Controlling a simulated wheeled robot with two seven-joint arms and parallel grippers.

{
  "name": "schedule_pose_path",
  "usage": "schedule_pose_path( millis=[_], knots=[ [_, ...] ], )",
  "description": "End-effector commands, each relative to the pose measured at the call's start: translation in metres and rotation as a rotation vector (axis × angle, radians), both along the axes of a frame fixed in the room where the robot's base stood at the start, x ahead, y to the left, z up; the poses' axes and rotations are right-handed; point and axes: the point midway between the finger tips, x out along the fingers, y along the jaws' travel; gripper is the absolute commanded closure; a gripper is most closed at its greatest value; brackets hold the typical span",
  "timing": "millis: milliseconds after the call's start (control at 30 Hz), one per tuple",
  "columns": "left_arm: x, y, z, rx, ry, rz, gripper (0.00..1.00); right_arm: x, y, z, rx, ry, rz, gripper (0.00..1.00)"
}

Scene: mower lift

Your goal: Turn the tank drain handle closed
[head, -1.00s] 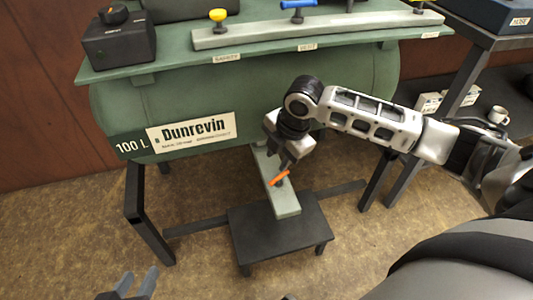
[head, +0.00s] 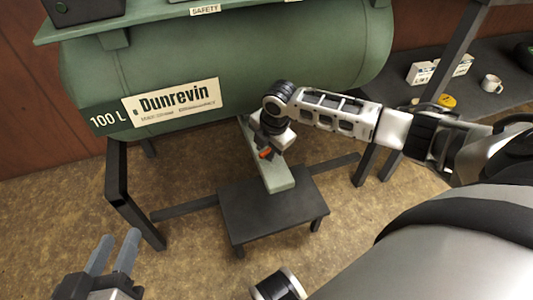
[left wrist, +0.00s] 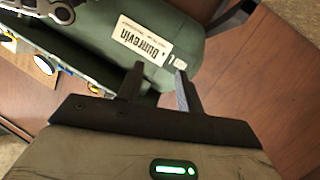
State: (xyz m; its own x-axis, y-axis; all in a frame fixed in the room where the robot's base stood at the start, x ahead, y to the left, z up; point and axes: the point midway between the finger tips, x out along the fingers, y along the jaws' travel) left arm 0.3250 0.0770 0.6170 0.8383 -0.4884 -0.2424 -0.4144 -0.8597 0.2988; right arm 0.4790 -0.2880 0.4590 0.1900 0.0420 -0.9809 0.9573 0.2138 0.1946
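The orange drain handle (head: 265,153) shows at the green drain bar (head: 270,175) below the green tank (head: 240,65). My right gripper (head: 268,150) is at the handle, and its wrist hides part of the handle and the fingers. I cannot tell whether the fingers are closed on it. My left gripper (head: 115,252) is at the lower left of the head view, with its two fingers apart and nothing between them. In the left wrist view, the fingers (left wrist: 160,90) are also apart and empty, with the tank label behind.
A low black stand (head: 275,212) is on the floor under the drain bar. Dark tank legs (head: 118,185) stand at the left. A dark shelf at the right holds small boxes (head: 425,72) and a white mug (head: 491,84). The floor at the front left is open.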

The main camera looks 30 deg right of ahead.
Motion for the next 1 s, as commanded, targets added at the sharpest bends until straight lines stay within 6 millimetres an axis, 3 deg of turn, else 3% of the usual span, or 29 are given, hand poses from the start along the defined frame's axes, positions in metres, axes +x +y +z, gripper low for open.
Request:
schedule_pose_path(
  millis=[367, 400, 500, 533, 800, 1000],
  knots=[
    [0.001, -0.001, 0.002, -0.023, -0.003, 0.0, 0.64, 0.002, 0.001, -0.007, 0.0, -0.001, 0.001, 0.67],
    [0.001, -0.001, 0.002, -0.025, -0.003, 0.0, 0.64, 0.002, 0.001, -0.007, 0.0, -0.001, 0.001, 0.7],
    [0.001, -0.001, 0.002, -0.026, -0.004, 0.001, 0.64, 0.002, 0.001, -0.007, 0.0, -0.001, 0.001, 0.98],
    [0.001, -0.001, 0.002, -0.026, -0.004, 0.001, 0.64, 0.001, 0.001, -0.007, 0.0, 0.0, 0.001, 1.0],
    [0.001, 0.0, 0.013, 0.005, -0.008, 0.005, 0.64, 0.002, 0.001, -0.002, 0.002, 0.001, -0.04, 1.0],
    [-0.001, 0.011, -0.008, 0.15, 0.113, 0.01, 0.64, 0.004, 0.003, 0.003, 0.001, 0.004, -0.223, 1.0]
  ],
)
